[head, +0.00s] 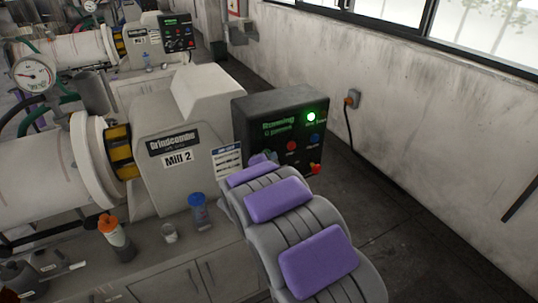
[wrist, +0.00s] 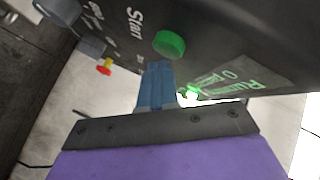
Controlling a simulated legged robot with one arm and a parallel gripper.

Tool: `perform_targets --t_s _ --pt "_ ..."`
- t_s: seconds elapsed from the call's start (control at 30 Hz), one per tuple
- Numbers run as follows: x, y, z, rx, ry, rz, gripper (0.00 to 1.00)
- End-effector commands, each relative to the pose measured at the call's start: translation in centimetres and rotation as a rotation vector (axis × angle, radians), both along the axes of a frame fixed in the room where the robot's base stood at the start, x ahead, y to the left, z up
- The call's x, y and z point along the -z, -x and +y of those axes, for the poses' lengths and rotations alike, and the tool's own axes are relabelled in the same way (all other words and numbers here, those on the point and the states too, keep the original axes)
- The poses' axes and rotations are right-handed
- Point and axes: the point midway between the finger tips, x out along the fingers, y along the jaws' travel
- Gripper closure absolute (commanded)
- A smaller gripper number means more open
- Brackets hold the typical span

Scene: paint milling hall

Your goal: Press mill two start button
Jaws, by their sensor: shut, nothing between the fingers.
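Mill 2 (head: 178,157) has a dark control box (head: 243,118) on its right end. The box's display (head: 280,127) shows green "Running" text, and a green lamp (head: 311,117) glows beside it. In the wrist view, the round green start button (wrist: 169,44) sits on the dark panel beside the word "Start". My gripper (wrist: 159,66) is shut and empty, its blue fingertips right at the button's edge in the picture; I cannot tell whether they touch it. In the head view, my gripper (head: 262,158) is at the panel's left part, and the start button is hidden.

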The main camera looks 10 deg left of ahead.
Motion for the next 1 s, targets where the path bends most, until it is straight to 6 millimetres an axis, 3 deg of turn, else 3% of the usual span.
perform_targets --t_s 0.5,1.0 --pt "0.1 -0.1 -0.2 0.000 -0.001 0.001 1.00" --pt "0.2 1.4 -1.1 0.000 0.000 0.001 1.00"
